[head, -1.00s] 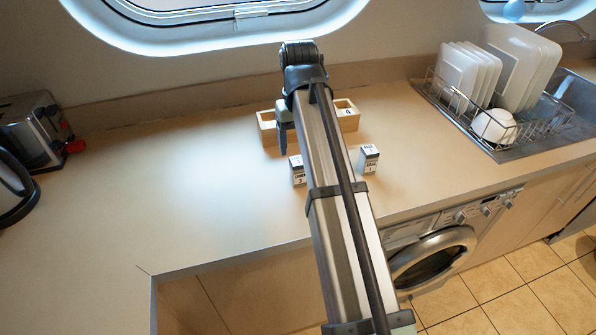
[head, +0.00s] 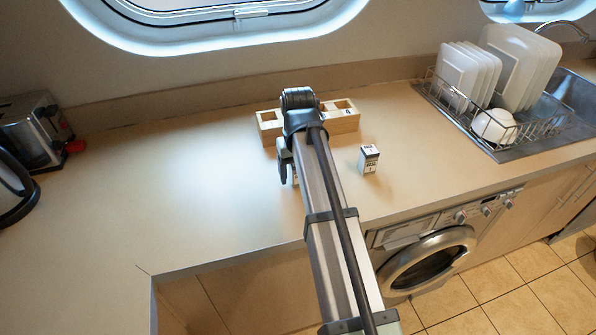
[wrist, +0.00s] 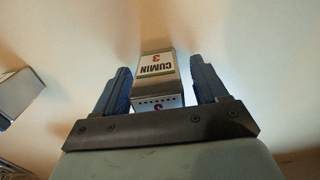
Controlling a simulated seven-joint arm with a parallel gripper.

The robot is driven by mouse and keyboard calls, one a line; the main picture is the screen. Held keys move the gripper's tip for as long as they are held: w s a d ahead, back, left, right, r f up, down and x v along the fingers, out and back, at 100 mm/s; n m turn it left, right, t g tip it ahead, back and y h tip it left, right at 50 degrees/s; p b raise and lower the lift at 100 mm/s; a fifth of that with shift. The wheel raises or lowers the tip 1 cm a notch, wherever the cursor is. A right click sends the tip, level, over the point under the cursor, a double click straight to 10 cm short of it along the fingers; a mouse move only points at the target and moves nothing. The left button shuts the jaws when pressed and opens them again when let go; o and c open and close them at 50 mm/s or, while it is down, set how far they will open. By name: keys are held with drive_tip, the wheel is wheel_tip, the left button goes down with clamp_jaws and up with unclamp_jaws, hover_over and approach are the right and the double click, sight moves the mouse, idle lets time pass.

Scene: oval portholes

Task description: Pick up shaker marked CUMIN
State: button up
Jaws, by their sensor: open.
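The shaker marked CUMIN (wrist: 156,68) shows in the wrist view, with a red 3 under its name and a perforated top. It stands between the two blue fingers of my gripper (wrist: 162,85). The fingers are open, with a visible gap on each side of the shaker. In the head view my gripper (head: 288,168) is low over the counter, partly behind my arm. The CUMIN shaker is almost wholly hidden there.
A second shaker (head: 368,158) stands to the right of my arm; its label is too small to read. A wooden rack (head: 345,122) with compartments is behind my gripper. A dish rack (head: 500,135) is at right, a toaster (head: 35,130) at far left.

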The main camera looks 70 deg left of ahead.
drive_tip(key=shift+f, duration=0.1)
drive_tip(key=shift+c, duration=0.2)
drive_tip(key=c, duration=1)
drive_tip(key=shift+c, duration=0.2)
